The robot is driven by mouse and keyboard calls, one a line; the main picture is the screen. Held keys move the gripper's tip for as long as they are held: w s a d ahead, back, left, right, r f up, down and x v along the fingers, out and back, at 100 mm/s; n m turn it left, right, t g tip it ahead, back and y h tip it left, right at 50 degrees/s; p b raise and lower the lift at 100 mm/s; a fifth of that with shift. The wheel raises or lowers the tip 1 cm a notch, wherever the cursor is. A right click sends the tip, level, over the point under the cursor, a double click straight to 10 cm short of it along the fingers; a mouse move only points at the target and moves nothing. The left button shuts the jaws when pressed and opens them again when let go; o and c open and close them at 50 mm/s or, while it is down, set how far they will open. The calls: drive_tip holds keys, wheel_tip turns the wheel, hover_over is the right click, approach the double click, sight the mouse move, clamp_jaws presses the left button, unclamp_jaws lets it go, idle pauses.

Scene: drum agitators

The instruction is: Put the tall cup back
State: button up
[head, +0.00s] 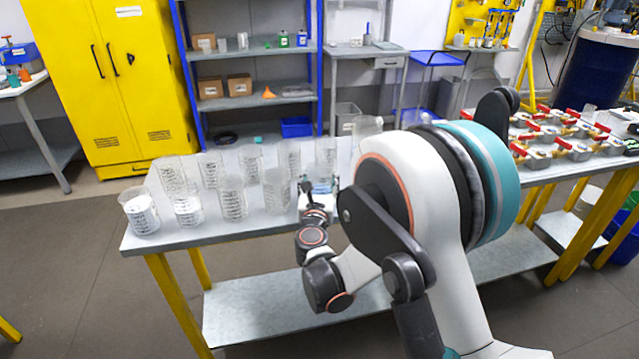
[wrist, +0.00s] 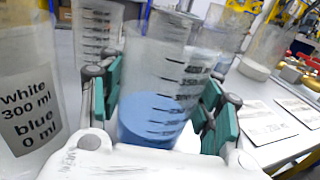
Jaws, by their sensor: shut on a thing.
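My gripper (wrist: 163,100) has its teal finger pads on both sides of a tall clear cup (wrist: 160,65) with black graduation marks. The cup is upright and holds blue contents at its bottom. In the head view the cup (head: 322,178) is at the right end of the group of cups, and my gripper (head: 313,203) is beside it, partly hidden by my own arm. I cannot tell whether the cup's base touches the table.
Several clear graduated cups (head: 232,197) stand in rows on the grey table (head: 255,222). A cup labelled white 300 ml, blue 0 ml (wrist: 25,110) is close left of my gripper. Flat printed cards (wrist: 250,122) lie to the right. Red-handled valves (head: 567,145) stand farther right.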

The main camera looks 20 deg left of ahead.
drive_tip(key=shift+f, duration=0.15)
drive_tip(key=o, duration=1.3)
drive_tip(key=shift+r, duration=0.25)
drive_tip(key=p+v, duration=0.1)
drive_tip(key=v, duration=1.1)
drive_tip(key=shift+f, duration=0.1)
